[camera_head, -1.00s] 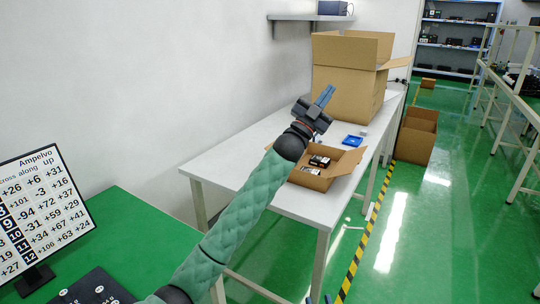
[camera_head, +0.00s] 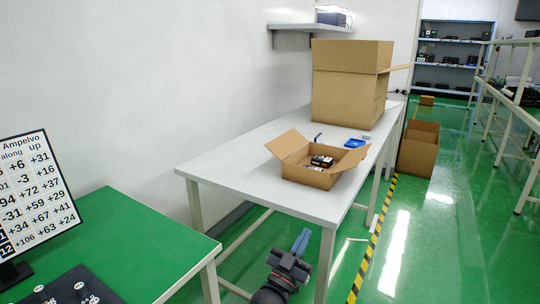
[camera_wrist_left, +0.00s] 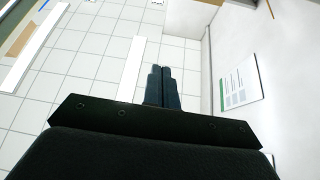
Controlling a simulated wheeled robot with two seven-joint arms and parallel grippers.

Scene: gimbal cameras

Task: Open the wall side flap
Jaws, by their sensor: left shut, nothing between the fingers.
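A small open carton (camera_head: 312,178) sits on the white table, with several small dark and white packs (camera_head: 321,162) inside. Its wall-side flap (camera_head: 287,144) stands up and leans outward to the left. The flap on its right side (camera_head: 351,158) also slants outward. My left gripper (camera_head: 302,236) is below the tabletop level in the picture, at the table's front, away from the carton. Its blue fingers are together and empty. In the left wrist view the shut fingers (camera_wrist_left: 162,72) point at white tiles, and no carton shows. My right gripper is not in view.
A large open carton (camera_head: 345,97) stands farther back on the white table (camera_head: 235,168). A blue tray (camera_head: 355,143) lies behind the small carton. A green table (camera_head: 130,240) with a number board (camera_head: 38,195) is at the left.

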